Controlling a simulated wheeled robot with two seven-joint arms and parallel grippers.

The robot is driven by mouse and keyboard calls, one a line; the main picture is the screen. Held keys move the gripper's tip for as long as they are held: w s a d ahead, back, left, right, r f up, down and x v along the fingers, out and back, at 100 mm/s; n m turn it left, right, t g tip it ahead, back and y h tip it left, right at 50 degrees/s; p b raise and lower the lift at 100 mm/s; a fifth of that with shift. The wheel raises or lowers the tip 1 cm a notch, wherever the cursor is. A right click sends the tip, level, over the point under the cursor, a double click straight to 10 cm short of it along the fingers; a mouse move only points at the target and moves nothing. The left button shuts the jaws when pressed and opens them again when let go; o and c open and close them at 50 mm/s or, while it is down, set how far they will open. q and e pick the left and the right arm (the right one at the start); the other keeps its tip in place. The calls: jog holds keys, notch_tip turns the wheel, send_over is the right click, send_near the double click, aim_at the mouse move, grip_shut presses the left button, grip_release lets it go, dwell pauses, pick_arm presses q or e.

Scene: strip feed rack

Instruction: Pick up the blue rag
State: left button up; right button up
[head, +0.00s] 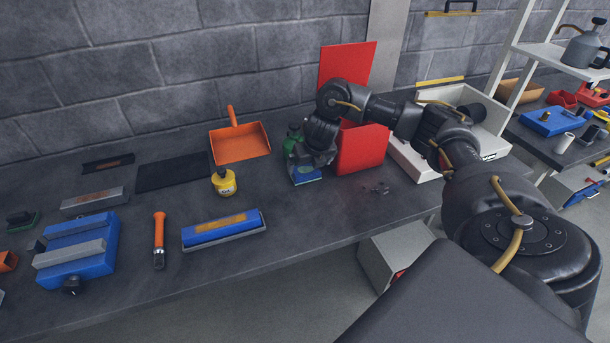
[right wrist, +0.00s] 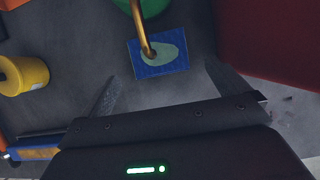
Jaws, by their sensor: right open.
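The blue rag (head: 309,176) lies flat on the dark bench just below my right gripper (head: 313,158) in the head view. It is a small blue square with a pale green patch. In the right wrist view the rag (right wrist: 150,71) lies ahead of and between the spread fingers of my right gripper (right wrist: 168,90). That gripper is open, with nothing between its fingers. A curved brass spout crosses in front of the rag there and hides a little of it. My left gripper is not in view.
A green can (head: 293,135) stands right behind the rag, partly hidden by my gripper. A red bin (head: 361,150) is close on the right and a yellow tin (head: 224,182) on the left. The bench in front of the rag is mostly clear.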

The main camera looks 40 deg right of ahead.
aim_at(306, 172)
jog(key=x, duration=0.5)
jog(key=shift+w+a+p, duration=0.1)
jog(key=shift+w+p, duration=0.1)
jog(key=shift+p, duration=0.15)
jog(key=shift+s, duration=0.1)
jog(key=c, duration=0.9)
jog(key=shift+r, duration=0.15)
